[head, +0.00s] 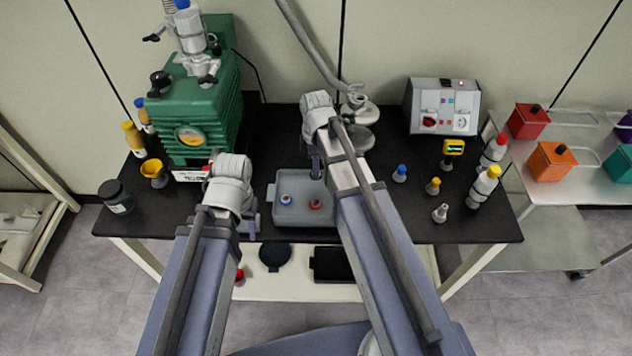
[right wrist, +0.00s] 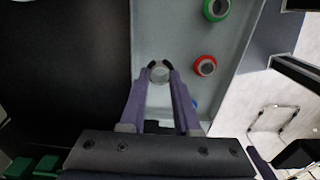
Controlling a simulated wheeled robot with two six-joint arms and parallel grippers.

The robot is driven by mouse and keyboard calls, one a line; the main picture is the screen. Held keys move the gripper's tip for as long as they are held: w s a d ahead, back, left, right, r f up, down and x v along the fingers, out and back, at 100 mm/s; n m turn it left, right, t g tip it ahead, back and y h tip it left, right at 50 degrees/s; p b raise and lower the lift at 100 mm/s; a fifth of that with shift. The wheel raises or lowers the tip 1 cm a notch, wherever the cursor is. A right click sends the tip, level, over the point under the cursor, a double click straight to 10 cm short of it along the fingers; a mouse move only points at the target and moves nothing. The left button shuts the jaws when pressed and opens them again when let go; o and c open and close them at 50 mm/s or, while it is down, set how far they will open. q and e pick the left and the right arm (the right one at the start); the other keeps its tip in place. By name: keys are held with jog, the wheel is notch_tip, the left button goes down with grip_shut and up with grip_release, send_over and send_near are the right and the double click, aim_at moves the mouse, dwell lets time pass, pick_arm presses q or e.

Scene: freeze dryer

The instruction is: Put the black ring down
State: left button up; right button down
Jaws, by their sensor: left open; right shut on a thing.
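My right gripper (head: 316,168) is over the back part of a grey tray (head: 279,217) on the black bench. In the right wrist view my right gripper (right wrist: 160,68) is shut on the black ring (right wrist: 152,64), which shows as dark arcs between the fingertips. The ring is over the floor of the tray (right wrist: 180,22); I cannot tell whether it touches it. In the head view the ring is too small to make out. My left gripper (head: 252,218) is open, beside the tray's left side, partly hidden by its wrist.
A red ring (right wrist: 205,65) and a green ring (right wrist: 216,9) lie in the tray, with a blue piece (right wrist: 194,103) partly behind a finger. Small coloured stoppers (head: 400,174) and bottles (head: 484,187) stand to the right. A green machine (head: 205,110) stands at the back left.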

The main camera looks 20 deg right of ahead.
jog(key=shift+f+b, duration=1.8)
jog(key=shift+f, duration=0.1)
jog(key=shift+f, duration=0.15)
jog(key=c, duration=0.6)
grip_release()
notch_tip(320, 180, up, 13)
jog(key=p, duration=1.2)
jog(key=shift+s+a+f+m+h, duration=0.1)
jog(key=shift+s+a+m+h, duration=0.1)
jog(key=shift+s+a+m, duration=2)
jog(key=shift+s+a+m+h, duration=0.2)
jog(key=shift+s+a+m, duration=1.2)
jog(key=shift+s, duration=1.35)
jog(key=shift+s+a+f+m+h, duration=0.1)
jog(key=shift+s+a+m+h, duration=0.1)
jog(key=shift+s+a+m, duration=2)
jog(key=shift+s+d+n, duration=0.3)
jog(key=shift+d, duration=0.15)
